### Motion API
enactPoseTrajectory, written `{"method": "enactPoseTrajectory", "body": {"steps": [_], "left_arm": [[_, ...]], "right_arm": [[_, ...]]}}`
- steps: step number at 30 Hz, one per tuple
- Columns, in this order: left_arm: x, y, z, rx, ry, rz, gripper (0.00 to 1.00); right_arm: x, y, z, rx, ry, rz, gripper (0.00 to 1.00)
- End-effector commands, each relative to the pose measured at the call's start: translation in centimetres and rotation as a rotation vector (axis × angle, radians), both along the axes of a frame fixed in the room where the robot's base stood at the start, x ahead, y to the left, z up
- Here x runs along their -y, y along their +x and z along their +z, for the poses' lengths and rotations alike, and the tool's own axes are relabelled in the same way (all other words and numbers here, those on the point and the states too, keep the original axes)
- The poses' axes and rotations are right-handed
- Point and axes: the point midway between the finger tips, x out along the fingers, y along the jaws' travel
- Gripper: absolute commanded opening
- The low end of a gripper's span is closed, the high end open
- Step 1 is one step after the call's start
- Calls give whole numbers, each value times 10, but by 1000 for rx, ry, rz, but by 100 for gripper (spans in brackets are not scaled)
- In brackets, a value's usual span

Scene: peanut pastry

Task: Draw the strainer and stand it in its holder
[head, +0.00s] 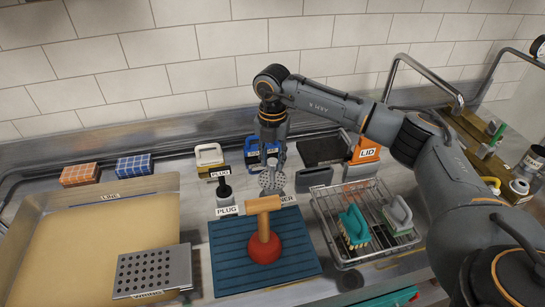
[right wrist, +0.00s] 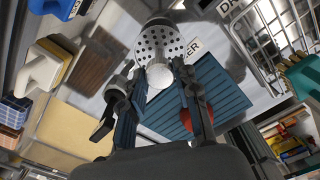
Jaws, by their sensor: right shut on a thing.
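My right gripper (head: 272,158) points down over the middle of the counter. It is shut on the strainer (head: 270,182), a pale metal disc full of small holes. In the right wrist view the strainer (right wrist: 160,35) shows its holed face just beyond the fingertips (right wrist: 159,78), with a pale round knob between them. The holder itself is hard to make out; the strainer and gripper cover that spot. Whether the strainer touches anything below is unclear. My left gripper is not in view.
A red plunger (head: 264,248) with a wooden handle stands on a blue mat (head: 225,272) in front. A black plug piece (head: 223,190) stands left. A wire rack (head: 335,235) with brushes is right. A broad tan basin (head: 75,235) with a holed plate (head: 152,270) fills the left.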

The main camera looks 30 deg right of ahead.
Motion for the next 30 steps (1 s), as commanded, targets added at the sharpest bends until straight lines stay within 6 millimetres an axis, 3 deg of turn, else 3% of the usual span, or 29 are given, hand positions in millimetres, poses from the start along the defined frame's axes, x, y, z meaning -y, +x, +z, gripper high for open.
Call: {"method": "enactPoseTrajectory", "body": {"steps": [13,14,17,26,30], "left_arm": [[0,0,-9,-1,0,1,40],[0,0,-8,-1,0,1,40],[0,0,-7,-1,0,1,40],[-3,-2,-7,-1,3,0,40],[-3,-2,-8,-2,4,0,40]], "right_arm": [[0,0,-12,0,0,0,0],[0,0,-11,1,1,0,35],[0,0,-11,1,1,0,55],[0,0,-11,0,0,0,57],[0,1,-1,2,1,0,57]]}}
